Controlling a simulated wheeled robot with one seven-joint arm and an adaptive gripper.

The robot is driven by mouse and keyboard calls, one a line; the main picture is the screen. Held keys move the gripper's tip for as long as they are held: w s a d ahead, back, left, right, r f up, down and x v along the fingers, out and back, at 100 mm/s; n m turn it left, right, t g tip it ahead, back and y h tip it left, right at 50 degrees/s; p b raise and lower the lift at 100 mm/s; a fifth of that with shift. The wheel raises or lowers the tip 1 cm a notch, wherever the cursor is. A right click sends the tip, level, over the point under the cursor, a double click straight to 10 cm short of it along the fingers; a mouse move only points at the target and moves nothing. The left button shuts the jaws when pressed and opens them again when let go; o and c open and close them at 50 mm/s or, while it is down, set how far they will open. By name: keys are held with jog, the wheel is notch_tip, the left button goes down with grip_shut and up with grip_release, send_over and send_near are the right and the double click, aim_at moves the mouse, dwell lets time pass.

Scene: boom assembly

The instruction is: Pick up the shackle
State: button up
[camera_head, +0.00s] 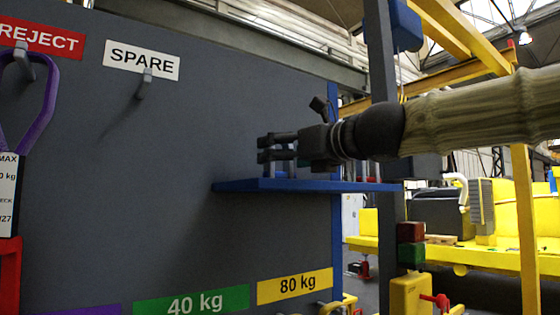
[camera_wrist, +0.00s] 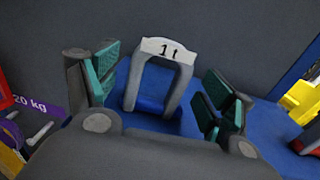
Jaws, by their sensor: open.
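The shackle (camera_wrist: 134,84) is a grey U-shaped piece with a pale band marked "1 t" across its top. In the wrist view it stands upright on the blue shelf (camera_wrist: 262,128), near the dark panel. My gripper (camera_wrist: 160,85) is open, with green-padded fingers to the left and right of the shackle. Gaps show between the shackle and the pads, and the gripper is empty. In the head view my gripper (camera_head: 268,148) points left just above the blue shelf (camera_head: 235,186). The shackle is not clearly told apart there behind the gripper.
A bare hook (camera_head: 145,85) sits under the SPARE sign (camera_head: 141,60). A purple sling (camera_head: 45,105) hangs at the left under the REJECT sign (camera_head: 40,38). A blue post stands right of the panel. Weight labels, such as the green 40 kg one (camera_head: 192,301), run below the shelf.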

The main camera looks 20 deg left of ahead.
jog(key=shift+x, duration=1)
jog(key=shift+s, duration=0.1)
jog(key=shift+c, duration=0.4)
jog(key=c, duration=1.3)
jog(key=shift+c, duration=0.2)
jog(key=shift+d+r, duration=0.1)
jog(key=shift+r+p, duration=1.25)
jog(key=shift+r, duration=0.5)
jog(key=s+d+p, duration=0.1)
jog(key=s+d, duration=0.2)
jog(key=s, duration=0.4)
jog(key=s+d+r+p, duration=0.1)
jog(key=s+d, duration=0.3)
jog(key=s, duration=0.3)
jog(key=shift+r, duration=0.2)
